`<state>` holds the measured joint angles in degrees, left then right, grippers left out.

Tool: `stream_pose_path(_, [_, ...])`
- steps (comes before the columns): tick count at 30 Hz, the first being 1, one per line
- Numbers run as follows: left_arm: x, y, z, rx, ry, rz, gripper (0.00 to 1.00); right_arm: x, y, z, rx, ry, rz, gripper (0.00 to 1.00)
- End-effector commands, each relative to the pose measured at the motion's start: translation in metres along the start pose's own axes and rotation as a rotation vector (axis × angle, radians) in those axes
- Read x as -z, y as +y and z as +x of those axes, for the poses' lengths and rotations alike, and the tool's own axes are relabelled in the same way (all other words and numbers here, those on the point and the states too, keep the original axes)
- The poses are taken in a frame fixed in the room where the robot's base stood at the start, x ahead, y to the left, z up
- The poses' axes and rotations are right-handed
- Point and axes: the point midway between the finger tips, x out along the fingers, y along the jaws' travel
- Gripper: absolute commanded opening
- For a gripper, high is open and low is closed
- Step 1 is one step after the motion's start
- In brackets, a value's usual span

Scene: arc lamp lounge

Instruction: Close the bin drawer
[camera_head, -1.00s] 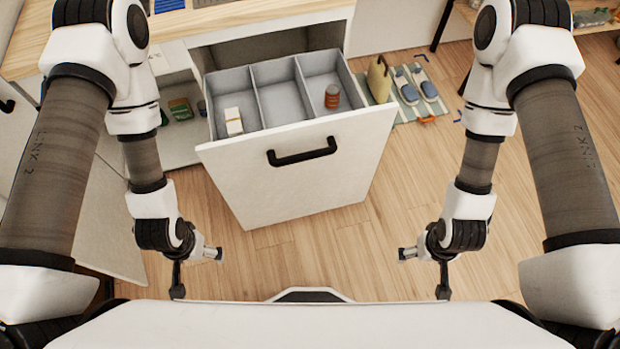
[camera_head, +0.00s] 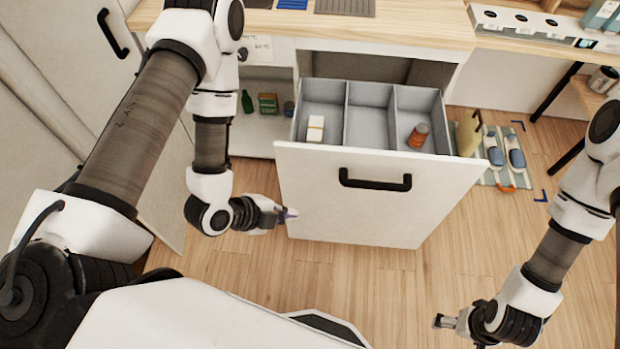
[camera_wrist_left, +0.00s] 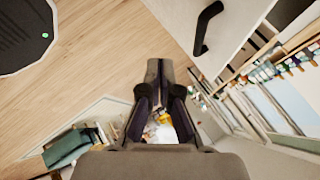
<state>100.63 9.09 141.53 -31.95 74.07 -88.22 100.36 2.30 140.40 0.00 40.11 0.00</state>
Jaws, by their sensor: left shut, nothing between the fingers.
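The bin drawer is pulled out from under the counter, and its white front (camera_head: 375,205) faces me. A black bar handle (camera_head: 375,181) is on the front. Its grey inside has three compartments; a small white box (camera_head: 315,128) is in the left one and an orange-brown can (camera_head: 418,136) in the right one. My left gripper (camera_head: 288,214) is shut and empty, near the lower left edge of the front; contact cannot be told. The handle also shows in the left wrist view (camera_wrist_left: 206,27), beyond the left gripper (camera_wrist_left: 160,68). My right gripper (camera_head: 440,321) is low at the right, away from the drawer; its jaws are unclear.
The wooden counter (camera_head: 410,24) runs above the drawer. An open cabinet (camera_head: 262,130) with small goods is left of it. A striped mat with slippers (camera_head: 515,152) and a yellowish bag (camera_head: 469,133) lie to the right. The wooden floor before the drawer is clear.

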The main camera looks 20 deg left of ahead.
Motion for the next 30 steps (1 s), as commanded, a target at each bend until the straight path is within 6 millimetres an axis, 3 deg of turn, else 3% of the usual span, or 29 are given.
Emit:
stream_pose_path(1, [-0.009,0.006,0.027,0.112,0.066,0.15,0.0,-0.001,0.0,0.048,0.0,-0.001,0.0,0.88])
stream_pose_path(3, [-0.012,-0.005,0.039,0.321,0.133,0.379,0.0,-0.001,0.001,0.09,0.0,-0.002,0.0,0.88])
stream_pose_path(6, [-0.024,-0.013,0.042,0.576,0.142,0.551,0.0,-0.001,0.001,0.142,0.0,-0.002,0.0,0.88])
stream_pose_path(9, [-0.047,-0.008,0.048,0.751,0.125,0.569,0.0,-0.001,0.001,0.192,0.0,-0.002,0.0,0.88])
stream_pose_path(12, [-0.074,0.006,0.059,0.821,0.107,0.519,0.0,-0.001,0.002,0.233,0.0,-0.002,0.0,0.88])
stream_pose_path(15, [-0.096,0.016,0.069,0.841,0.067,0.491,0.0,-0.001,0.002,0.256,0.0,-0.002,0.0,0.88])
stream_pose_path(17, [-0.101,0.018,0.071,0.846,0.057,0.484,0.0,-0.001,0.002,0.262,0.0,-0.002,0.0,0.88])
stream_pose_path(23, [-0.098,0.011,0.077,0.844,0.061,0.489,0.0,0.0,0.002,0.265,0.0,0.0,0.0,0.88])
stream_pose_path(30, [-0.088,-0.017,0.112,0.845,0.063,0.497,0.0,-0.001,0.002,0.303,0.0,-0.001,0.0,0.88])
